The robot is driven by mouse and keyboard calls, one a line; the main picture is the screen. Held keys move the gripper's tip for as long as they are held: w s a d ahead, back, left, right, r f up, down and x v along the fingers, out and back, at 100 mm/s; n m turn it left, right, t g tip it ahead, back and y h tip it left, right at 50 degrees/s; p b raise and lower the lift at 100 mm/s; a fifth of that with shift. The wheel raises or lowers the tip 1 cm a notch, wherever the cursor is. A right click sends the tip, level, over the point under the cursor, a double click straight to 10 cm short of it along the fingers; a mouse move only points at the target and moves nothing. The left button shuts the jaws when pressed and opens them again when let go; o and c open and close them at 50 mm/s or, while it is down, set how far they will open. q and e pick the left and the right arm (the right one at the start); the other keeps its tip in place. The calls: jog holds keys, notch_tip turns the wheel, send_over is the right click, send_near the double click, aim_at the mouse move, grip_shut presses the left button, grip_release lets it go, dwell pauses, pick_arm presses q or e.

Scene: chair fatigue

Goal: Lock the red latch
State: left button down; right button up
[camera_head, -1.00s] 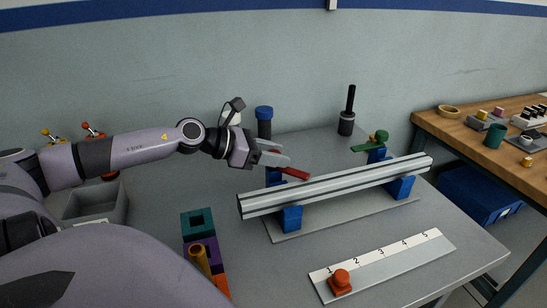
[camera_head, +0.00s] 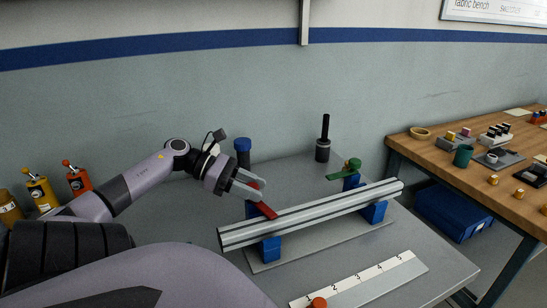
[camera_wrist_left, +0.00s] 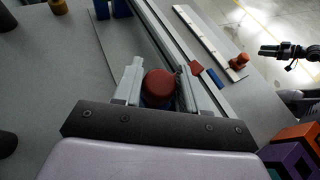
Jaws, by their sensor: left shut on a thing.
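The red latch (camera_head: 264,210) is a flat red lever on a blue post behind the near end of a grooved metal rail (camera_head: 310,215). Its free end reaches the rail's upper edge. My left gripper (camera_head: 258,191) is shut on the latch's round red knob. In the left wrist view the red knob (camera_wrist_left: 158,87) sits between its two grey fingers, and part of the red lever (camera_wrist_left: 196,68) shows beside the right finger. The fingers partly hide the latch's pivot. A dark gripper, probably my right one (camera_wrist_left: 290,52), shows small at the right of the left wrist view.
A green latch (camera_head: 350,168) stands at the rail's far end. A blue-capped post (camera_head: 242,152) and a black-handled tool (camera_head: 323,145) stand behind. A numbered strip (camera_head: 375,280) with a red knob (camera_head: 318,303) lies in front. A wooden bench (camera_head: 480,180) is at the right.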

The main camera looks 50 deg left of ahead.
pick_arm(q)
jog(key=shift+w+f+m+g+h+b, duration=0.1)
jog(key=shift+f+m+g+h+b, duration=0.25)
jog(key=shift+m+b, duration=0.4)
jog(key=m+g+h+b, duration=0.1)
jog(key=b, duration=0.2)
jog(key=shift+r, duration=0.2)
jog(key=shift+r+m+g+h+b, duration=0.1)
jog(key=shift+m+g+h+b, duration=0.15)
jog(key=shift+g+b, duration=0.1)
pick_arm(e)
jog(key=f, duration=0.1)
jog(key=a+f, duration=0.1)
jog(key=f, duration=0.1)
jog(key=shift+w+a+f+y, duration=0.15)
jog(key=shift+w+f+y, duration=0.15)
jog(key=shift+w+f, duration=0.05)
jog(key=shift+r, duration=0.1)
pick_arm(q)
jog(key=c, duration=0.7)
grip_release()
pick_arm(e)
jog(key=shift+w, duration=0.1)
